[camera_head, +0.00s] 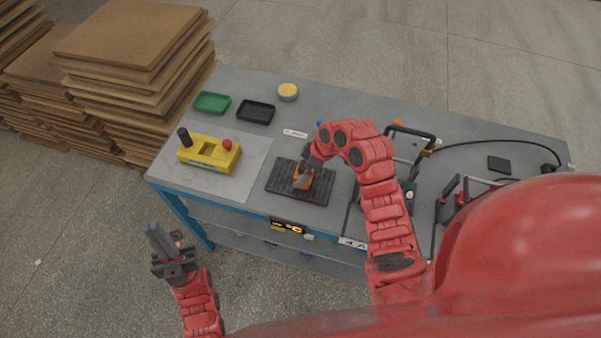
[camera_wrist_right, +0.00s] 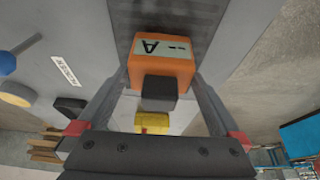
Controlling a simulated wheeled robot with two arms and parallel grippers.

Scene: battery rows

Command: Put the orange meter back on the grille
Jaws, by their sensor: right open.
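The orange meter (camera_head: 303,177) is on the dark ribbed grille (camera_head: 318,190) on the grey bench. In the right wrist view the orange meter (camera_wrist_right: 160,62) shows its display face and a dark block on its near side, with the ribbed grille (camera_wrist_right: 180,14) behind it. My right gripper (camera_head: 307,167) is over the grille at the meter. In the wrist view its two fingers (camera_wrist_right: 160,85) stand apart on either side of the meter. My left gripper (camera_head: 160,240) is off the bench at the lower left, away from the meter; its finger gap is unclear.
A yellow box (camera_head: 209,152) with a black handle and red knob stands left of the grille. Green (camera_head: 212,102) and black (camera_head: 256,111) trays and a yellow-topped round tin (camera_head: 288,92) are behind. Black-framed equipment (camera_head: 412,150) stands to the right.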

